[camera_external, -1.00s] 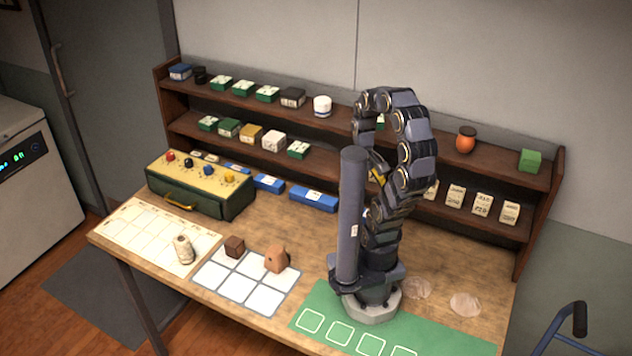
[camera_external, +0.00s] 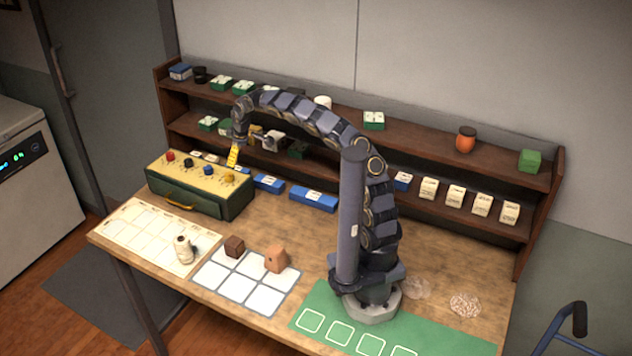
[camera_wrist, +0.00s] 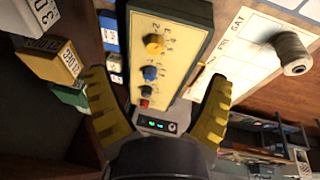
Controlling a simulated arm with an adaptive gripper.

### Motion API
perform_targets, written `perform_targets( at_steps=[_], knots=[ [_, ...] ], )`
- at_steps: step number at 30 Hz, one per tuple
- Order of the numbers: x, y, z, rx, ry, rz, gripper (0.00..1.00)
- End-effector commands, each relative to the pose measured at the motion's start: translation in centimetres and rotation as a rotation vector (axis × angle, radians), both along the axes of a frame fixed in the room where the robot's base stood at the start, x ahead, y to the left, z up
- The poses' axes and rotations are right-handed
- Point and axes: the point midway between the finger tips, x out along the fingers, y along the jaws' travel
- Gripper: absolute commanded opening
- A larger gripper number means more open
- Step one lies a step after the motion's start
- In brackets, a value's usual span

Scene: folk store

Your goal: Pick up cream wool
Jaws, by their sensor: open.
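A cream wool spool (camera_external: 184,250) stands upright on the white calendar sheet (camera_external: 133,226) at the left front of the table. It also shows in the wrist view at the upper right (camera_wrist: 293,55). My gripper (camera_external: 233,156) has yellow fingers and hangs above the right end of the green box with coloured knobs, behind and above the wool. In the wrist view the two yellow fingers (camera_wrist: 158,82) are spread apart with nothing held between them. They are clear of the wool.
The green knob box (camera_external: 200,190) stands behind the sheet. A dark brown cube (camera_external: 234,246) and a tan block (camera_external: 276,259) sit on the white grid to the right. Shelves (camera_external: 430,220) with small boxes line the back. A green mat (camera_external: 440,330) lies front right.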

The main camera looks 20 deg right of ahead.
Motion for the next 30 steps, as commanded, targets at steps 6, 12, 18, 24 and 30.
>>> perform_targets(
  at_steps=[6,12,18,24,30],
  knots=[
    [-4.2,9.3,-9.5,-0.018,0.076,0.458,0.82],
    [-11.7,16.9,-13.2,0.099,0.118,0.803,0.82],
    [-16.0,20.3,-13.3,0.188,0.127,0.955,0.82],
    [-16.6,21.2,-14.7,0.197,0.130,0.971,0.82],
    [-16.5,21.8,-16.9,0.196,0.129,0.969,0.82]
  ],
)
